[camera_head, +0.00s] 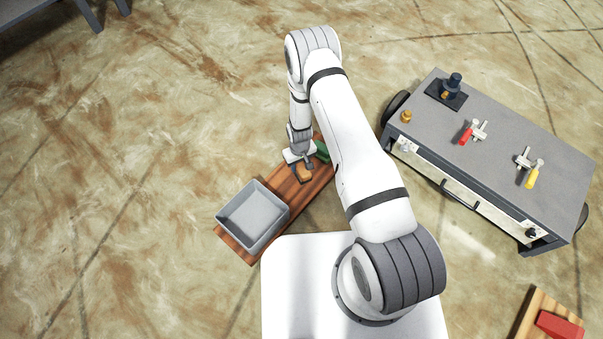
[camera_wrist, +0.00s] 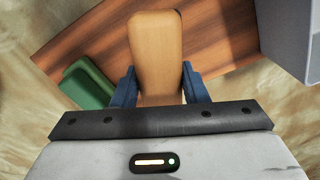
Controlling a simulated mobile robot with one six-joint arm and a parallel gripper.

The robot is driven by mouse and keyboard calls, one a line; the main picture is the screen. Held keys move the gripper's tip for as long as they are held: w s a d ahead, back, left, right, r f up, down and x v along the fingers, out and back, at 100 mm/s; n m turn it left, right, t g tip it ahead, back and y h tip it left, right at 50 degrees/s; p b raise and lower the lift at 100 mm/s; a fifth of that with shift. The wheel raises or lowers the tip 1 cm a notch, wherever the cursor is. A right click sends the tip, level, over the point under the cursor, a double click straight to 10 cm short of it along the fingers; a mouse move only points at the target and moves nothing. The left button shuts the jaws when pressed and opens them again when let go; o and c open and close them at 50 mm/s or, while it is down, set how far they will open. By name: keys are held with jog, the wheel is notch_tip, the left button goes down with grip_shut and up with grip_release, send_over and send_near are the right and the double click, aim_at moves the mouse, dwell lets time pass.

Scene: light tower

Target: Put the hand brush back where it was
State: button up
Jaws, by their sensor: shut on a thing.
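The hand brush shows as a tan wooden block with rounded corners in the wrist view (camera_wrist: 155,45) and as a small orange-brown piece in the head view (camera_head: 304,174). My gripper (camera_wrist: 160,84) is shut on it, with one blue finger on each side. In the head view my gripper (camera_head: 300,161) is over the middle of a reddish wooden board (camera_head: 318,184). The brush's underside is hidden, and I cannot tell whether it touches the board.
A grey open bin (camera_head: 253,215) stands on the board's near-left end. A green object (camera_head: 322,151) is just beyond the brush. A grey cart (camera_head: 500,130) with valves stands to the right. A red item (camera_head: 560,325) lies on another wooden board at bottom right.

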jog(key=shift+w+f+b, duration=0.1)
jog(key=shift+f+b, duration=0.75)
jog(key=shift+f, duration=1.75)
jog(key=shift+f, duration=0.2)
jog(key=o, duration=0.9)
jog(key=shift+r, duration=0.15)
